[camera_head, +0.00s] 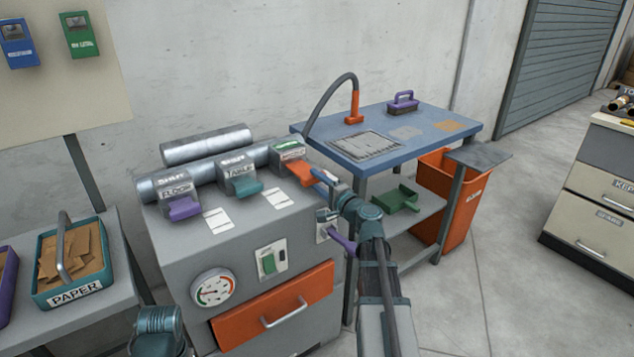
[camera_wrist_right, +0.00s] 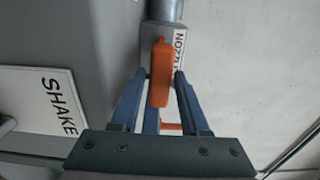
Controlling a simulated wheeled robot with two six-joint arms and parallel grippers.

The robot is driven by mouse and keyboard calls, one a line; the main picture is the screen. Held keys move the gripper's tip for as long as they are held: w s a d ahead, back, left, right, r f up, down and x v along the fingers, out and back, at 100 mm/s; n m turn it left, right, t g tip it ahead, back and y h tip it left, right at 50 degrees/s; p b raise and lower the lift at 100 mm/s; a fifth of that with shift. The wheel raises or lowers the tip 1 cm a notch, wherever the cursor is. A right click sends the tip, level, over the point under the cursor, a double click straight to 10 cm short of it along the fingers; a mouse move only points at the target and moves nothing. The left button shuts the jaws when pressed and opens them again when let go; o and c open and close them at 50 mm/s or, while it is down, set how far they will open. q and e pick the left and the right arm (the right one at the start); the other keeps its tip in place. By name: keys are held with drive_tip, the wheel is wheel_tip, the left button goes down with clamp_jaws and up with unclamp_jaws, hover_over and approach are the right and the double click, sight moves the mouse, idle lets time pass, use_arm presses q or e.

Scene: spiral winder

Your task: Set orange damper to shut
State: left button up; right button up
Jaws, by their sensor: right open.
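The orange damper (camera_head: 300,173) is a flat slide handle sticking out of the front of a grey housing (camera_head: 288,152), the rightmost of three on the grey machine. In the right wrist view the orange handle (camera_wrist_right: 161,75) lies between my fingers, and the housing (camera_wrist_right: 165,38) behind it is partly readable as "NOZZ". My right gripper (camera_head: 320,178) is at the handle's outer end; its blue fingers (camera_wrist_right: 160,80) are open, one on each side of the handle. Whether either finger touches it I cannot tell. My left gripper is not seen.
A purple damper (camera_head: 184,208) marked FLOOR and a teal damper (camera_head: 246,188) marked TABLE stand left of it, below grey pipes (camera_head: 207,145). A blue-topped table (camera_head: 430,133) with an orange nozzle (camera_head: 354,108) is behind right. A SHAKE label (camera_wrist_right: 52,105) shows in the wrist view.

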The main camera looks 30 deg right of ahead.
clamp_jaws()
idle(1.4)
